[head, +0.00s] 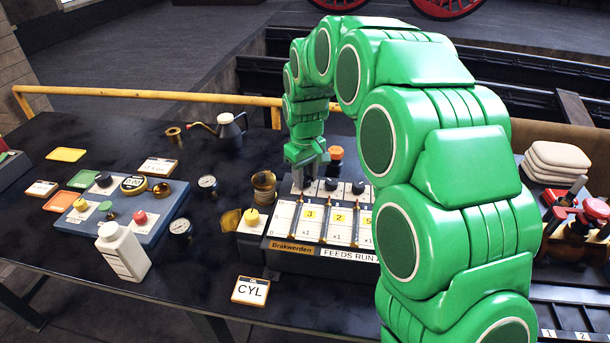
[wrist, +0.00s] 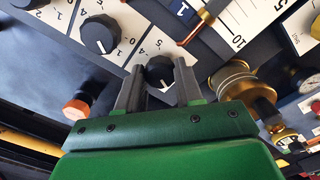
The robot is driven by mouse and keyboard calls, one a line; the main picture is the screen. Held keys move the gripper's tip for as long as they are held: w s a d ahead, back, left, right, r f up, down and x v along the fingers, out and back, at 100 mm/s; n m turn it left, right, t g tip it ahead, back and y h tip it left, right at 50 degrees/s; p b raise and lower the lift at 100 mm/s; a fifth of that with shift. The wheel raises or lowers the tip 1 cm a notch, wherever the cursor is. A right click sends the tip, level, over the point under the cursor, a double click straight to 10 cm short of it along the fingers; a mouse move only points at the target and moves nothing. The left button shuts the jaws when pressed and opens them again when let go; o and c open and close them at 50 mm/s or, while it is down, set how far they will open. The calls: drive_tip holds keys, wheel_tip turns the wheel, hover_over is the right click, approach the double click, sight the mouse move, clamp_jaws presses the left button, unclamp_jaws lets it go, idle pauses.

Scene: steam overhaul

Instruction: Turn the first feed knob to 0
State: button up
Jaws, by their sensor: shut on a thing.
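The feed panel (head: 310,222) is a grey box with white scale strips and a "FEEDS RUN" label, in the middle of the head view. Two black knobs (head: 331,184) (head: 358,187) show along its back edge. My gripper (head: 303,178) is over the panel's back left, at the first feed knob, which it mostly hides there. In the wrist view, my gripper (wrist: 159,82) is shut on the first feed knob (wrist: 159,70), one finger on each side. Scale digits show beside this knob; its exact setting is too small to tell. A neighbouring knob (wrist: 100,34) stands apart, with a white pointer line.
A "CYL" card (head: 250,290) lies in front. Dark table is clear around it.

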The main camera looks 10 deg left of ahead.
sight(306, 178)
drive_tip(key=n, duration=0.6)
drive_tip(key=shift+w, duration=0.1)
drive_tip(key=shift+r, duration=0.1)
idle(0.4)
drive_tip(key=o, duration=1)
drive_tip(key=shift+o, duration=0.2)
drive_tip(key=shift+r, duration=0.1)
wheel_tip(306, 178, up, 7)
drive_tip(key=shift+r, duration=0.2)
